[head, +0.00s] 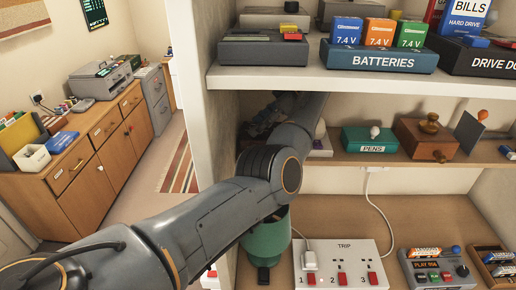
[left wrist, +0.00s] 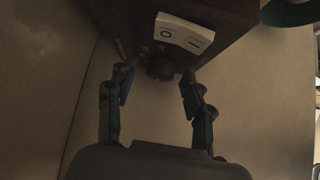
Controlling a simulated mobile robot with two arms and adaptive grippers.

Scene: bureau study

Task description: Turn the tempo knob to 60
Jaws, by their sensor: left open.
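In the left wrist view a dark brown box (left wrist: 215,20) is at the top. It carries a white plate (left wrist: 183,34) marked with a circle and a dash. A small dark round knob (left wrist: 160,68) sticks out below the plate. I cannot read any tempo scale or number, so its setting is not clear. My left gripper (left wrist: 156,76) is open, with one finger on each side of the knob and no clear contact. In the head view my left arm reaches into the middle shelf, and the gripper (head: 267,116) is dim and partly hidden there.
Above my arm is a shelf (head: 370,82) with a batteries box (head: 379,58). To the right on the middle shelf are a pens box (head: 370,140) and a wooden box (head: 420,140). Below are a green container (head: 267,243), a power strip (head: 342,262) and a small console (head: 436,268).

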